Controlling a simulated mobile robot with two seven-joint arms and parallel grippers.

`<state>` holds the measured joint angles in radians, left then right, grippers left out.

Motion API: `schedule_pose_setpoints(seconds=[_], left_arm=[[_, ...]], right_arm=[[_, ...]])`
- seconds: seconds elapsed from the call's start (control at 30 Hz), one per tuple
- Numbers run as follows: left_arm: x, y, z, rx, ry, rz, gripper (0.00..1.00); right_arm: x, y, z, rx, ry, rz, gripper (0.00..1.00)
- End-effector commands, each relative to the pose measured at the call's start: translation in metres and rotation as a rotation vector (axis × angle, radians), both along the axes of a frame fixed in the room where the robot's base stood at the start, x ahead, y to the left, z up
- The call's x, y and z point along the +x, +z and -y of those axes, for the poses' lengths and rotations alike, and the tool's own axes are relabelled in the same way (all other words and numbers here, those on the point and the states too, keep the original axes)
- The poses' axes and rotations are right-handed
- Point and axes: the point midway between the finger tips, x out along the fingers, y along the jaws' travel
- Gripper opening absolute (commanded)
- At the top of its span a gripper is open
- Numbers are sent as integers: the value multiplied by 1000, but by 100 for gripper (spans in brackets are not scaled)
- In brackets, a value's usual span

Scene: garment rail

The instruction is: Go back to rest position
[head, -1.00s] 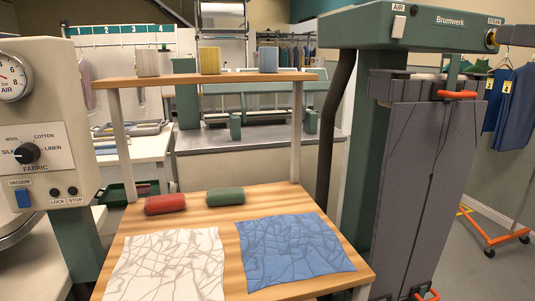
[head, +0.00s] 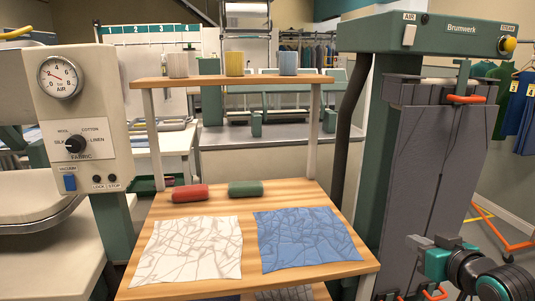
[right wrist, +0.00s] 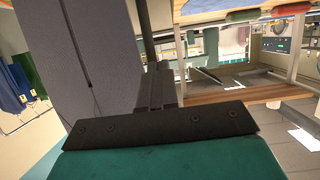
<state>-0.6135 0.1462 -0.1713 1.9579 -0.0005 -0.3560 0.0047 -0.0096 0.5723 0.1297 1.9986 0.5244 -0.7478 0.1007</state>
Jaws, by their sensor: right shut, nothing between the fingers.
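My right gripper (head: 436,258) has its teal and dark housing at the lower right of the head view, in front of the grey upright press boards. My left gripper is not in view.
A wooden table (head: 250,205) carries a creased white cloth (head: 190,248), a creased blue cloth (head: 305,238), a red roll (head: 190,193) and a green roll (head: 246,188). The Brumwerk press (head: 383,150) stands right, a gauge panel (head: 78,110) left.

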Motion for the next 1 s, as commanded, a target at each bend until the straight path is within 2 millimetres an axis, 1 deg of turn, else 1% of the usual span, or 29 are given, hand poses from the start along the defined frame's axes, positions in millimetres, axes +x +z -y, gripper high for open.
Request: schedule_pose_setpoints(seconds=[0.03, 0.07, 0.1, 0.17, 0.2, 0.27, 0.3, 0.4, 0.5, 0.6, 0.67, 1.0], left_arm=[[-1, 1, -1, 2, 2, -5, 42], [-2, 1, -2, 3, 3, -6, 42], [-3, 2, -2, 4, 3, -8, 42], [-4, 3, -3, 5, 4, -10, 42], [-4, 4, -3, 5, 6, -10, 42], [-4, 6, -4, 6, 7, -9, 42], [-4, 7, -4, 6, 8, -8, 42], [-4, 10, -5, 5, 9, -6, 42], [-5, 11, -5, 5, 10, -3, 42], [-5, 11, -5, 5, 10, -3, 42], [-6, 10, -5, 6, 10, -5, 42], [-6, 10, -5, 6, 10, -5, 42]], right_arm=[[-15, -39, -17, 1, 9, -48, 0], [-23, -59, -26, -5, 15, -69, 0], [-36, -84, -38, -12, 23, -94, 0], [-59, -119, -59, -22, 38, -131, 0], [-76, -140, -73, -27, 50, -155, 0], [-102, -167, -95, -36, 69, -186, 0], [-119, -182, -109, -39, 80, -205, 0], [-159, -209, -139, -48, 108, -239, 0], [-187, -224, -162, -53, 130, -260, 0], [-203, -230, -175, -56, 143, -270, 0], [-206, -232, -178, -58, 146, -270, 0], [-206, -232, -178, -58, 146, -270, 0]])
